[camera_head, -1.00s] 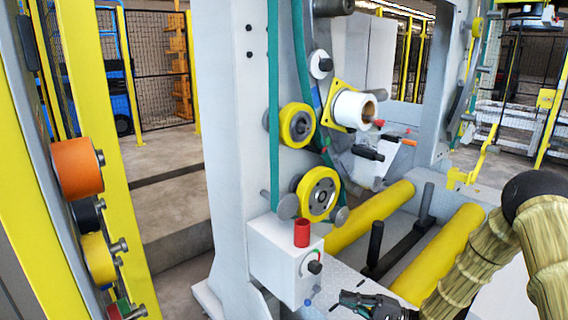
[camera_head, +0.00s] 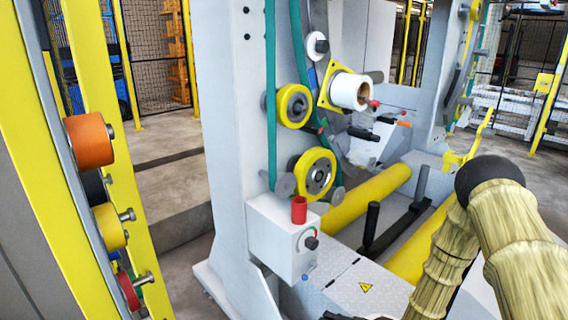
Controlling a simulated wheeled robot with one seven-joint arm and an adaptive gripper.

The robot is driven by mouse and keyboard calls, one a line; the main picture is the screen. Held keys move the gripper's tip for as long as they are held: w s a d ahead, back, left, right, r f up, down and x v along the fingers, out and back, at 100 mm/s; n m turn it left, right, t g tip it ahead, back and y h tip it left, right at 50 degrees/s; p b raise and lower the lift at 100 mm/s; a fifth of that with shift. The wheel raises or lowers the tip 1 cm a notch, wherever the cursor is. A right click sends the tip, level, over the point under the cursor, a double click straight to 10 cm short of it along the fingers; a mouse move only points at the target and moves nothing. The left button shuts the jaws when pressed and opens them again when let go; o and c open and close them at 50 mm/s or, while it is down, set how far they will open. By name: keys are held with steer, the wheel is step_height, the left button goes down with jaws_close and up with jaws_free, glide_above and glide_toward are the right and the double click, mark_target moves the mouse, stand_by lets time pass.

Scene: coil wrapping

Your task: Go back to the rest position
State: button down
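My arm, in a tan ribbed sleeve, comes in from the right of the head view and bends down toward the bottom edge. Only a small dark part of my gripper (camera_head: 345,317) shows at the bottom edge, cut off by the frame. Whether its fingers are open or shut is hidden. The coil wrapping machine (camera_head: 235,130) stands ahead. A white tape roll (camera_head: 349,91) sits on its yellow plate, left of and above my arm.
Yellow rollers (camera_head: 367,198) lie beyond. At left, a yellow rack (camera_head: 88,160) holds an orange roll (camera_head: 90,140) and several others. Open floor lies between.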

steer(key=s+d+f+n+g+h, duration=0.1)
steer(key=s+f+n+g+h, duration=0.1)
steer(key=s+f+h, duration=0.5)
steer(key=s+d+f+n+g+h, duration=0.2)
steer(key=s+d, duration=0.1)
steer(key=s, duration=0.7)
steer(key=s+d+f+n+g+h, duration=0.1)
steer(key=s+d+f+g, duration=0.15)
steer(key=s, duration=0.75)
steer(key=s+d+f+n+g+h, duration=0.1)
steer(key=s+d+n+g+h, duration=0.15)
steer(key=s, duration=0.65)
step_height(320, 180, down, 23)
steer(key=b, duration=2.2)
step_height(320, 180, up, 17)
steer(key=p, duration=1.5)
steer(key=shift+s+d+f+g+p, duration=0.2)
steer(key=shift+s+g+p, duration=0.1)
steer(key=shift+s+p, duration=0.15)
steer(key=c, duration=2.2)
jaws_free()
steer(key=shift+y, duration=0.25)
